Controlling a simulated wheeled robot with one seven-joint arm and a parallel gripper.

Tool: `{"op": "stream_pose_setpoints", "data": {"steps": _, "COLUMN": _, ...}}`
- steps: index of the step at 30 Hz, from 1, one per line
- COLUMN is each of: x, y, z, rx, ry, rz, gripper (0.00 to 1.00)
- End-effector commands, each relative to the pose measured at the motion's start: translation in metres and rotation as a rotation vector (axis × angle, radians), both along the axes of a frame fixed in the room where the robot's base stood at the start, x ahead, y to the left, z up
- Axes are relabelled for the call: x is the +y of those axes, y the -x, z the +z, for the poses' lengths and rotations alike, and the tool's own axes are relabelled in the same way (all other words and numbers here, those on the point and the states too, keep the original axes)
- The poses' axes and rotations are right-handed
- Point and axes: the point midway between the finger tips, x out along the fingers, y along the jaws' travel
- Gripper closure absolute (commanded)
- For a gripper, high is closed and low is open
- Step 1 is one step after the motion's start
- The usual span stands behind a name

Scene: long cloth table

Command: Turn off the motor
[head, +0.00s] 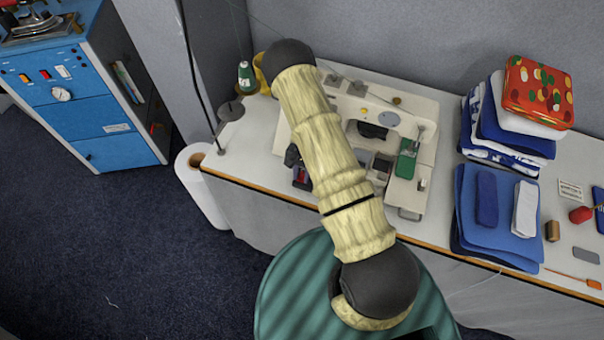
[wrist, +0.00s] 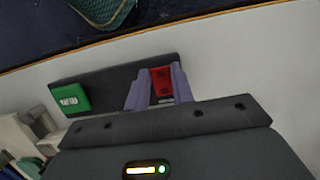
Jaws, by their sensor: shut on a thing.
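A dark switch box (wrist: 113,78) fills the middle of the wrist view, with a green button (wrist: 70,98) on its left and a red button (wrist: 161,82) on its right. My gripper (wrist: 158,82) has its two purple fingers on either side of the red button, shut on it. Their exact contact, and how far the button is pressed, cannot be told. In the head view, the switch box (head: 301,182) shows as a small dark and red shape at the table's front, left of my arm. The sewing machine (head: 425,110) stands on the table, partly behind my arm.
Folded blue and white cloths (head: 495,215) and a red patterned tin (head: 538,92) lie on the right of the table (head: 245,150). A thread stand (head: 231,110) and green spool (head: 246,77) stand left. A green striped chair (head: 290,285) is in front.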

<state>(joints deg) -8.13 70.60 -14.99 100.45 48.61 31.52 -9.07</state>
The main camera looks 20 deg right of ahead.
Motion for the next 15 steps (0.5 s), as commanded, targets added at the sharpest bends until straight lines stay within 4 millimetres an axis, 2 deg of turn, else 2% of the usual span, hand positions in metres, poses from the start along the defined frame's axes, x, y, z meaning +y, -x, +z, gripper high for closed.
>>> {"op": "stream_pose_setpoints", "data": {"steps": 7, "x": -0.0012, "y": -0.0018, "z": 0.0012, "rx": -0.003, "ry": 0.001, "rz": 0.000, "gripper": 0.99}}
{"op": "stream_pose_setpoints", "data": {"steps": 8, "x": -0.0012, "y": -0.0018, "z": 0.0013, "rx": -0.004, "ry": 0.001, "rz": -0.001, "gripper": 0.75}}
{"op": "stream_pose_setpoints", "data": {"steps": 11, "x": -0.0013, "y": -0.0014, "z": 0.0012, "rx": -0.003, "ry": 0.001, "rz": 0.000, "gripper": 0.55}}
{"op": "stream_pose_setpoints", "data": {"steps": 15, "x": -0.0009, "y": -0.0009, "z": 0.0008, "rx": -0.002, "ry": 0.000, "rz": 0.000, "gripper": 0.55}}
